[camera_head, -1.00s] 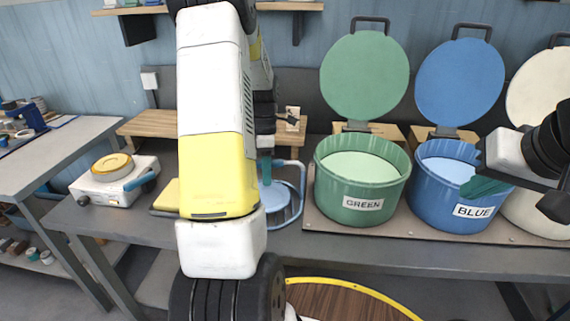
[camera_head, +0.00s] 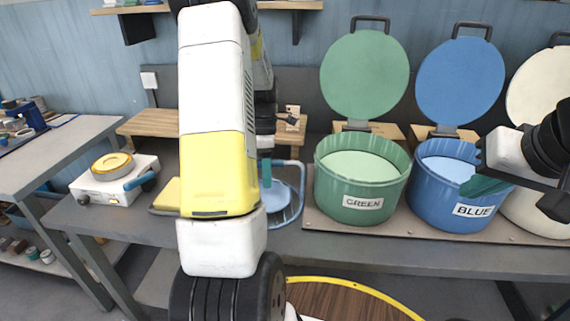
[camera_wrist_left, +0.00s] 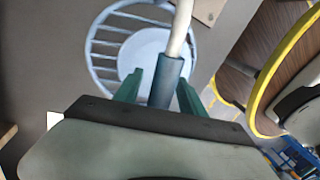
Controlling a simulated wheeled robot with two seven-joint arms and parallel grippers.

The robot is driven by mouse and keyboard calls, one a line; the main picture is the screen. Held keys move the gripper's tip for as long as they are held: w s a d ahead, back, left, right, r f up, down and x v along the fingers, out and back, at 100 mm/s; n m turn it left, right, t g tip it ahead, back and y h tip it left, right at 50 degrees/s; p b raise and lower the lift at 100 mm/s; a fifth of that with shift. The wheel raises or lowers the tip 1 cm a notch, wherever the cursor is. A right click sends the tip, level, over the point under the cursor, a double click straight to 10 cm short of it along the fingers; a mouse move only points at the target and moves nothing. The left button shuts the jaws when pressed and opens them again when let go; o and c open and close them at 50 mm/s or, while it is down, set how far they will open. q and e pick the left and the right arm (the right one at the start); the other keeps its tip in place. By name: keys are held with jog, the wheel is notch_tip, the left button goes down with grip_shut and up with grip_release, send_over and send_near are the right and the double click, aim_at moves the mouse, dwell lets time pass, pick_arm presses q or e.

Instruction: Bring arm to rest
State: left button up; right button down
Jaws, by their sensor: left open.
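My left gripper (camera_head: 266,174) is partly hidden behind my left arm in the head view. In the left wrist view its two green fingers (camera_wrist_left: 160,82) are apart, on either side of a blue-sleeved pale rod (camera_wrist_left: 168,78). I cannot tell whether they touch it. A blue wire dish rack (camera_wrist_left: 98,47) with a pale round plate (camera_wrist_left: 143,52) lies beyond the fingertips. The rack (camera_head: 301,190) also shows on the bench in the head view. My right gripper (camera_head: 482,186) is at the right, in front of the blue pot; its opening is unclear.
A green pot (camera_head: 340,190) and a blue pot (camera_head: 440,210) stand on the bench (camera_head: 420,258) with lids raised; a cream pot is at the right edge. A hot plate (camera_head: 100,190) stands at the left. A yellow-rimmed wooden round (camera_head: 350,300) is in front below.

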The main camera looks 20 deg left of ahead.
pick_arm(q)
jog(key=v, duration=0.7)
jog(key=shift+w+r, duration=0.1)
jog(key=shift+r, duration=0.5)
jog(key=s+d+r+m+t, duration=0.4)
jog(key=s+d+r+m, duration=0.2)
jog(key=m, duration=0.5)
jog(key=s+d+r+m+t+h, duration=0.1)
jog(key=s+d+r+m+t, duration=0.3)
jog(key=s+d+r+m, duration=0.3)
jog(key=s+d+m, duration=0.3)
jog(key=s+m, duration=0.2)
jog(key=s, duration=0.1)
jog(key=shift+d+m, duration=0.3)
